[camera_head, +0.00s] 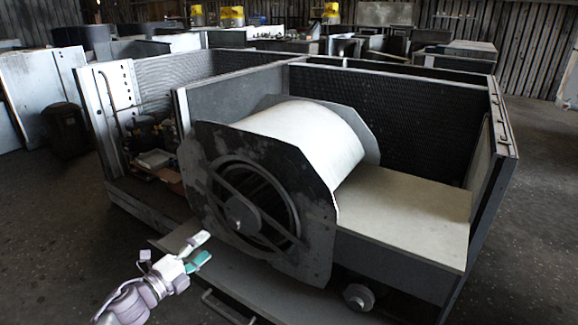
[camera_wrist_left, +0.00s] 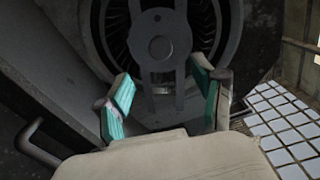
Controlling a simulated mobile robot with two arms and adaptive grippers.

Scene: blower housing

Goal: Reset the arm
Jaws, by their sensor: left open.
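My left gripper (camera_head: 197,251) comes in from the lower left in the head view. Its fingers are apart and nothing is between them. It is in front of the blower housing (camera_head: 318,215), a dark plate with a round opening and a white drum behind it. In the left wrist view the open gripper (camera_wrist_left: 167,105) has teal pads and faces the blower's hub (camera_wrist_left: 161,47) and crossbar. The fingertips appear apart from the blower. My right gripper is not in view.
The blower sits in a large open metal cabinet (camera_head: 235,95) with a pale flat panel (camera_head: 410,215) at right. A handle (camera_head: 225,308) is at the front edge. Dark floor (camera_head: 45,230) is clear at left. More units and yellow items (camera_head: 231,17) stand behind.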

